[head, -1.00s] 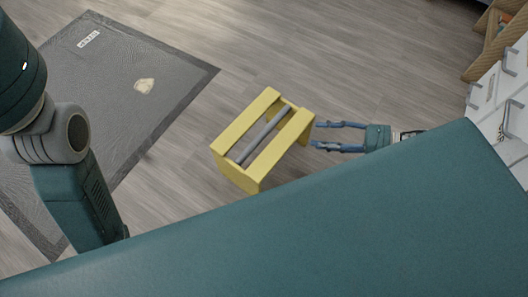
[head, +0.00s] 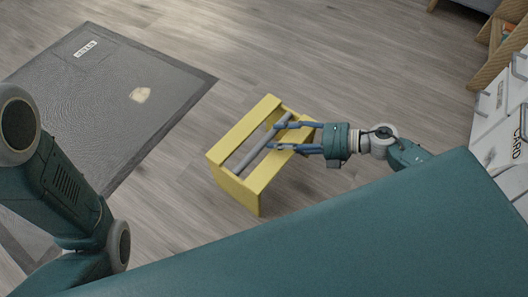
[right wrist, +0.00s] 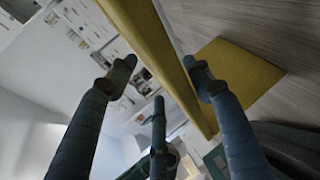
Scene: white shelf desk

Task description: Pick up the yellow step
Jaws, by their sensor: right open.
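The yellow step (head: 236,124) stands on the wooden floor in the middle of the head view, with a grey bar (head: 258,143) running between its two top slats. My right gripper (head: 273,137) is open and reaches in from the right over the nearer slat, its fingertips near the grey bar. In the right wrist view a yellow slat (right wrist: 160,55) runs between the spread fingers of the right gripper (right wrist: 160,80); contact cannot be told. A yellow side panel (right wrist: 238,75) shows at the right there. My left arm is at the left of the head view; its gripper is out of view.
A dark mat (head: 110,100) lies on the floor at the left. White drawers (head: 500,130) with handles and a wooden shelf piece (head: 490,65) stand at the right. The floor (head: 330,60) behind the step is clear.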

